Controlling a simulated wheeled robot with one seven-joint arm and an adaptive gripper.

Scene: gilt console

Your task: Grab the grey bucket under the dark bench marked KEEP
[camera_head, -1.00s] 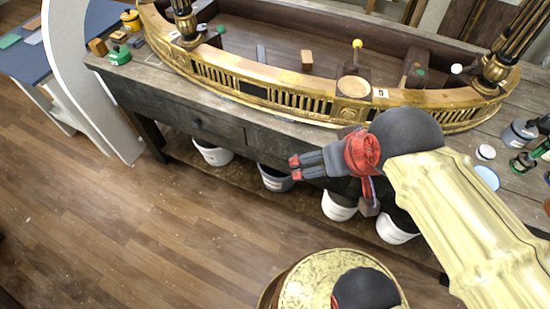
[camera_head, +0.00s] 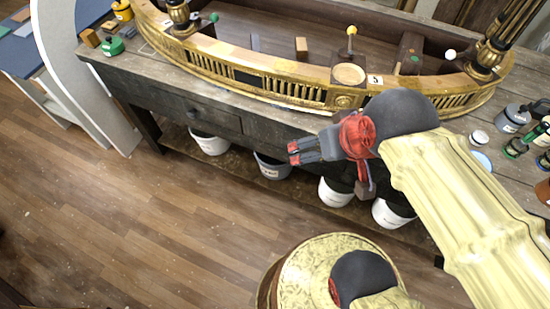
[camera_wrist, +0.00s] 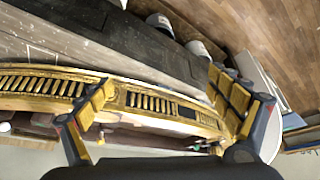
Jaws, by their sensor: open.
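The grey bucket (camera_head: 271,165) stands on the low shelf under the dark bench (camera_head: 166,103), second from the left in the head view. Its upper part is partly in the bench's shadow. A label shows on it, too small to read. My gripper (camera_head: 292,152) is above and to the right of it in the picture, in front of the bench, empty, with its fingers pointing left. In the wrist view my open fingers (camera_wrist: 158,112) are spread wide, with the gilt console between and behind them. Buckets show under the bench at the top of the wrist view.
White buckets stand on the same shelf: one on the left (camera_head: 209,143) and two on the right, (camera_head: 336,192) and (camera_head: 392,213), partly behind my arm. A white curved panel (camera_head: 72,70) stands at left.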

